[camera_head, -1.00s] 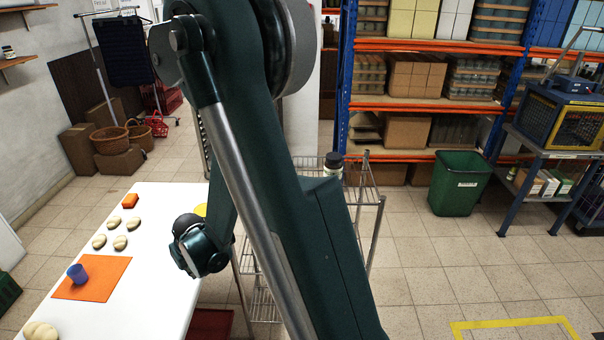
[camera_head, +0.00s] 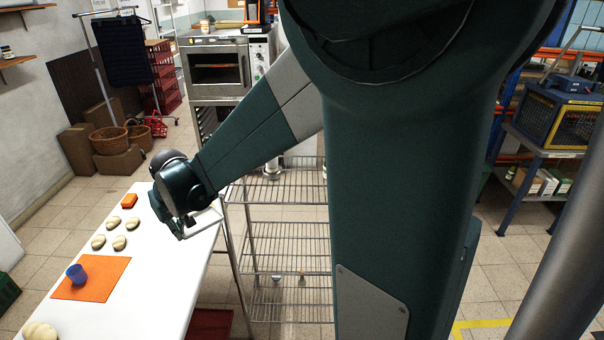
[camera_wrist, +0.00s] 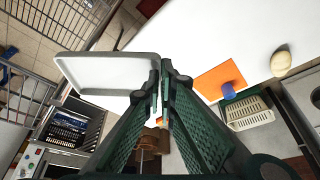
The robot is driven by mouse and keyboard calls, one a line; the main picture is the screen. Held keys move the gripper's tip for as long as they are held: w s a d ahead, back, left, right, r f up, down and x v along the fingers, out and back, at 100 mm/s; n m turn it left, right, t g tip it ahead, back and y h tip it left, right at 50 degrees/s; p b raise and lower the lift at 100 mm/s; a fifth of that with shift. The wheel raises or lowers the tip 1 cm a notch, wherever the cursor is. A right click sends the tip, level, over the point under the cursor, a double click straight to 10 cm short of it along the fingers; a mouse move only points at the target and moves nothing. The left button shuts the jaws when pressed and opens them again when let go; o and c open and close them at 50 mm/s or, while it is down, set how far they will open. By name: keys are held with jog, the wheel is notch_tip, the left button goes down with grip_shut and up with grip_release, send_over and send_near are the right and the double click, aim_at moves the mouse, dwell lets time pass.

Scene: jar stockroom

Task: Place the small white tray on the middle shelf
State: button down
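The small white tray (camera_wrist: 108,72) is in the wrist view, its rim between my gripper's fingertips (camera_wrist: 159,78). The fingers look shut on that rim, and the tray sticks out to the left of them. In the head view my gripper (camera_head: 186,226) is over the right edge of the white table, left of the wire rack. A pale sliver of the tray (camera_head: 205,223) shows beside it; the rest is hard to make out against the table. The rack's middle shelf (camera_head: 285,262) shows below its top shelf (camera_head: 280,190). My arm hides the rack's right side.
The white table (camera_head: 170,265) holds an orange mat (camera_head: 100,284), a blue cup (camera_head: 76,273), several pale dough pieces (camera_head: 119,242) and an orange block (camera_head: 129,200). An oven (camera_head: 217,68) stands behind. Small items stand low in the rack.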

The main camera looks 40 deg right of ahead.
notch_tip(320, 180, up, 23)
jog(key=m+h+p, duration=0.2)
jog(key=m+p, duration=0.3)
jog(key=p, duration=0.6)
send_over(285, 187)
jog(key=shift+d+f, duration=0.15)
jog(key=shift+f, duration=2.35)
notch_tip(285, 187, down, 14)
jog(key=shift+f, duration=0.1)
